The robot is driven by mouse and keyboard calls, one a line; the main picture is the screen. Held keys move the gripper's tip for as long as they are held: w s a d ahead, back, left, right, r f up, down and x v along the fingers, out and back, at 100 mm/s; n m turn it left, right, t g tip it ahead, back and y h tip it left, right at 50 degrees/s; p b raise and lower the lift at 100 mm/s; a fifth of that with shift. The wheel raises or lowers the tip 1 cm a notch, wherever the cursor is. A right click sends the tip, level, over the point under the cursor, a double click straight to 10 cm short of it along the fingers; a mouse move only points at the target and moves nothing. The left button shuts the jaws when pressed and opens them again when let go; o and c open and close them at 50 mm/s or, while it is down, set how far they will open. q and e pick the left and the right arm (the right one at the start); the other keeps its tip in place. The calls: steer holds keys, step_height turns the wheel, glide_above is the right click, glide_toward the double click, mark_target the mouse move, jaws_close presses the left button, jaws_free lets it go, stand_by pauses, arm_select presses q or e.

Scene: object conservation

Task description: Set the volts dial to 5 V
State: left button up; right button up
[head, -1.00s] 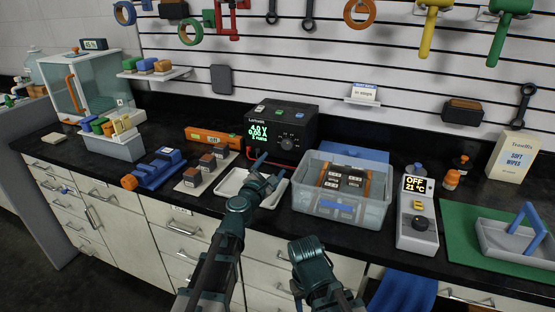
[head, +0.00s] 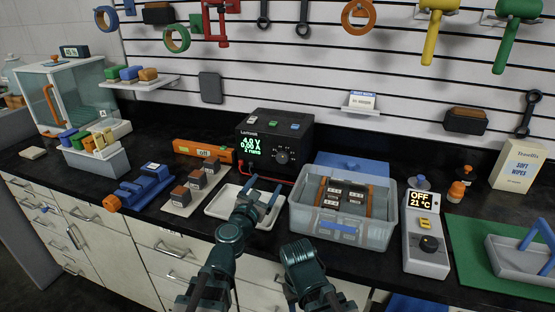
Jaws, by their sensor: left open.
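The black power supply (head: 274,118) stands at the back middle of the bench. Its green display (head: 253,146) reads 4.0 V and 0.00 A, with a smaller line below. The dark volts dial (head: 282,157) is on its front, right of the display; nothing covers it. My left gripper (head: 264,191) is open and empty, its two blue fingers apart over the white tray, in front of and below the supply. It does not touch the dial. My right arm shows at the bottom middle, but its fingers do not show.
The white tray (head: 216,207) lies in front of the supply. A clear bin (head: 340,236) with dark blocks stands just right of it. Dark blocks on a pale strip (head: 178,207) and an orange level-like bar (head: 190,149) are to the left. A heater-like device (head: 425,255) reads OFF, 21 °C.

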mark_target(281, 159)
arm_select(q)
steer(key=shift+d+r, duration=0.1)
steer(key=x, duration=1.3)
steer(key=shift+w, duration=0.35)
jaws_close()
